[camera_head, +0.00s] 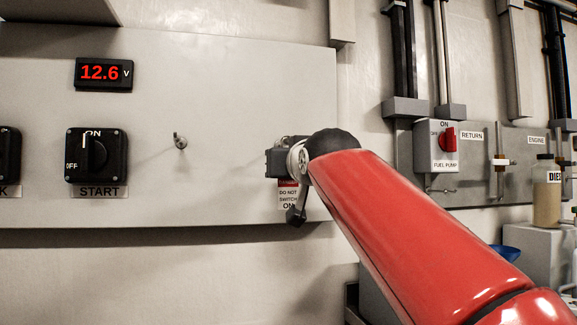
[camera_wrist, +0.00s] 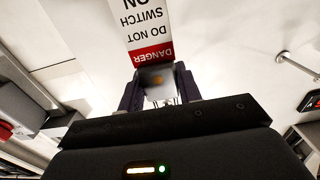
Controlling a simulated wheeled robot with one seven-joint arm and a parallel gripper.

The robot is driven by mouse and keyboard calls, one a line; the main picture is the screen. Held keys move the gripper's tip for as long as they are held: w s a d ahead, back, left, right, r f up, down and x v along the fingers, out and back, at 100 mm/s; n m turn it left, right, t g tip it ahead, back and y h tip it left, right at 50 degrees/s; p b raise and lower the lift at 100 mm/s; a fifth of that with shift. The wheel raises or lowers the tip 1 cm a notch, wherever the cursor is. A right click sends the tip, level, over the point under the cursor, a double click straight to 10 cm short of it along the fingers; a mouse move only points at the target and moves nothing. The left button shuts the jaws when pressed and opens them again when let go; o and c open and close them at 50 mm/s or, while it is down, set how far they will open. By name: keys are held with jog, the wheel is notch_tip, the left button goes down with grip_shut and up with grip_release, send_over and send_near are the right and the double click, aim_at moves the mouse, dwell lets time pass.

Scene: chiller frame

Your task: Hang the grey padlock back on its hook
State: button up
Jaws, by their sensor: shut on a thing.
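My gripper (camera_wrist: 159,88) is shut on the grey padlock (camera_wrist: 157,77), whose end face shows between the two dark fingers in the wrist view. A white tag with a red DANGER band (camera_wrist: 147,30) reaches out from beside the padlock. In the head view the tag (camera_head: 288,194) hangs below my gripper (camera_head: 275,163), and the padlock cannot be made out clearly there. A small metal hook (camera_head: 180,141) sticks out of the grey panel to the left of my gripper, with nothing on it. A metal peg, likely this hook, shows in the wrist view (camera_wrist: 298,66).
The grey panel (camera_head: 230,90) carries a START switch (camera_head: 96,155) and a red 12.6 V display (camera_head: 104,73). Bare panel lies between hook and gripper. A fuel pump switch box (camera_head: 436,147), pipes and a bottle (camera_head: 546,195) are on the right.

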jog(key=o, duration=1.2)
jog(key=shift+c, duration=0.2)
jog(key=shift+s, duration=0.1)
